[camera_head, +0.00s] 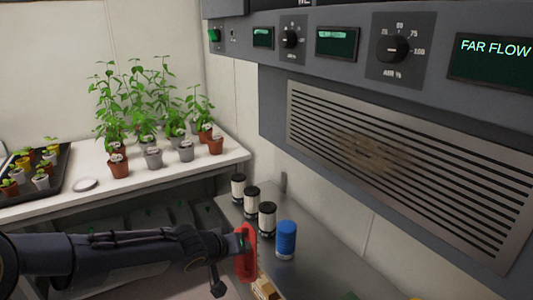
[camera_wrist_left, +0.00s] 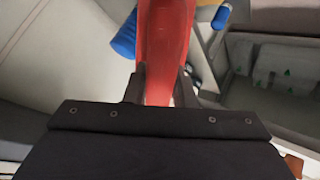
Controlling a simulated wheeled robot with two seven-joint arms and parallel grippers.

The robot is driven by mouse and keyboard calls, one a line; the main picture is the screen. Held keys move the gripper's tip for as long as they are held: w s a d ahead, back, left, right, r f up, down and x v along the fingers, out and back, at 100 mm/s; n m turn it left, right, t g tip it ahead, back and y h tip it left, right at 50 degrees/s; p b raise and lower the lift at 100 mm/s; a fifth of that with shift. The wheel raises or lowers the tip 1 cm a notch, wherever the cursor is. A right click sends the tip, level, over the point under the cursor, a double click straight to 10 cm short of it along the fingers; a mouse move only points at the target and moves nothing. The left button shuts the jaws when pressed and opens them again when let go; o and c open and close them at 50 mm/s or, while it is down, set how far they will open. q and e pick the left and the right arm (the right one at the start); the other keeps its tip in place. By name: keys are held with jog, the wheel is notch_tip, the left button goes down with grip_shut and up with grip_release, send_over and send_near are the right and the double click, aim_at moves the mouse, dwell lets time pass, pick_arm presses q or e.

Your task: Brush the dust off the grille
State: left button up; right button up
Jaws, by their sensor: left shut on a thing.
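The grille (camera_head: 400,160) is a slatted metal panel on the grey machine front, with a brown dust patch (camera_head: 372,153) near its left middle. My left gripper (camera_head: 243,243) is shut on a red object (camera_head: 247,254), below and left of the grille and apart from it. In the left wrist view the red object (camera_wrist_left: 165,45) stands between the fingers of my left gripper (camera_wrist_left: 160,85). It looks like a brush handle, but no bristles can be made out. My right gripper is out of view.
A blue cylinder (camera_head: 286,240) and several black-and-white jars, such as this jar (camera_head: 267,219), stand on the grey shelf close to my left gripper. Knobs and displays line the panel above the grille. Potted plants stand on a white bench (camera_head: 135,186) at left.

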pick_arm(q)
jog(key=s+d+r+t+h, duration=0.1)
jog(key=d+r+t+h, duration=0.15)
jog(key=r, duration=0.75)
jog(key=s+d+r+m+t+h, duration=0.15)
jog(key=r+h, duration=0.25)
jog(key=r, duration=0.5)
jog(key=s+d+r+n+t+h, duration=0.1)
jog(key=d+r+t+h, duration=0.15)
jog(key=r, duration=0.75)
jog(key=w+d+b, duration=0.3)
jog(key=d, duration=0.2)
jog(key=shift+d+h, duration=0.3)
jog(key=shift+d, duration=0.1)
jog(key=shift+w+d+m+g, duration=0.25)
jog(key=shift+w+d, duration=0.35)
jog(key=shift+d, duration=0.2)
